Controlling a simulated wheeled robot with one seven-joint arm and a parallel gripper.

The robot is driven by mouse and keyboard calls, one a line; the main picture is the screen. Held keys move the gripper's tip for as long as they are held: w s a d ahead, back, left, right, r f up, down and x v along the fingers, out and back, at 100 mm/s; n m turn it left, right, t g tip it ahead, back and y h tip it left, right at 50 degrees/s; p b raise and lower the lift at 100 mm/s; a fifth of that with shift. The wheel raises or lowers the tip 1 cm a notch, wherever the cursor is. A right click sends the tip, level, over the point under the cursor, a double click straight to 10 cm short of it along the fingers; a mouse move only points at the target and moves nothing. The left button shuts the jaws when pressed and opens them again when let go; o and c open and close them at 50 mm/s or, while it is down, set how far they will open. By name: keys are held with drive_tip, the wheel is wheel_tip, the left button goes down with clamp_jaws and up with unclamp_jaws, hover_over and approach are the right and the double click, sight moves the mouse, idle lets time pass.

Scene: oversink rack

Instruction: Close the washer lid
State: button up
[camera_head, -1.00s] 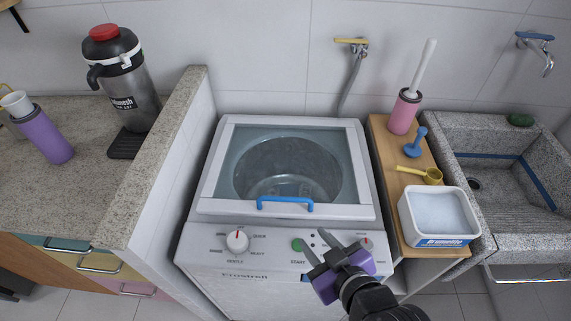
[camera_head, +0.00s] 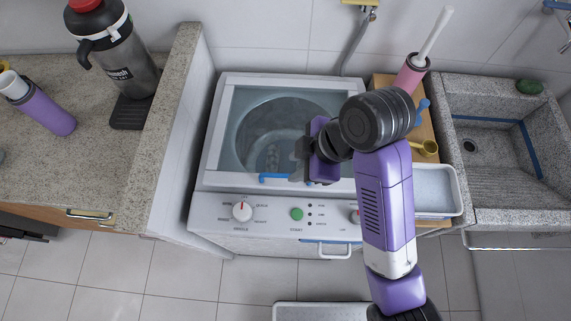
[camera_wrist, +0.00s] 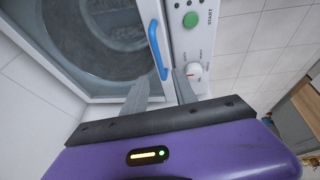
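The white washer (camera_head: 270,215) stands in the middle of the head view. Its lid (camera_head: 215,160), a pale frame around a clear pane, looks to lie flat over the drum. The lid's blue handle (camera_head: 272,178) is on the front edge, its right part hidden by my gripper (camera_head: 296,168). The wrist view shows the handle (camera_wrist: 158,55) just beyond the fingertips of my gripper (camera_wrist: 162,80). The two grey fingers are apart with nothing held between them. Whether a finger touches the handle or lid, I cannot tell.
A granite counter (camera_head: 165,105) and its side wall stand left of the washer. A wooden shelf with a white basin (camera_head: 435,188) and a stone sink (camera_head: 500,200) stand on the right. A control panel with a green button (camera_head: 296,214) lies in front of the lid.

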sight(282, 175)
drive_tip(key=b+x, duration=0.4)
drive_tip(key=x, duration=0.1)
drive_tip(key=shift+d, duration=0.1)
drive_tip(key=shift+x, duration=0.95)
clamp_jaws()
idle(0.6)
